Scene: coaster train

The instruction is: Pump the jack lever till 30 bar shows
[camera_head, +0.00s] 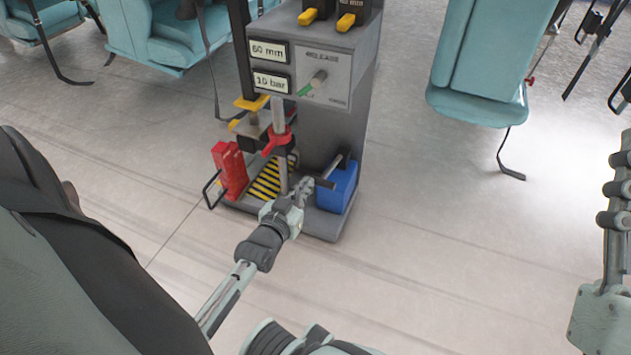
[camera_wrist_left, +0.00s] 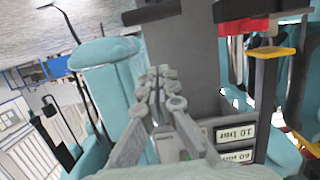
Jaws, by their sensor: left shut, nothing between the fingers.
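A grey test stand (camera_head: 345,110) carries two displays. The upper display (camera_head: 268,52) reads 60 mm and the lower display (camera_head: 271,82) reads 10 bar; the lower one also shows upside down in the left wrist view (camera_wrist_left: 236,132). The jack lever (camera_head: 336,166), a grey rod with a dark crossbar, rises from the blue pump block (camera_head: 338,188) at the stand's foot. My left gripper (camera_head: 306,184) is shut and empty, close beside the lever's crossbar; contact cannot be told. Its closed fingers show in the left wrist view (camera_wrist_left: 160,78). My right gripper (camera_head: 619,190) is partly cut off at the right edge.
A red block (camera_head: 230,170) stands left of the striped plate (camera_head: 265,185), near a post with a red collar (camera_head: 277,141). Teal seats (camera_head: 485,70) stand behind. The floor (camera_head: 440,240) at the right is clear.

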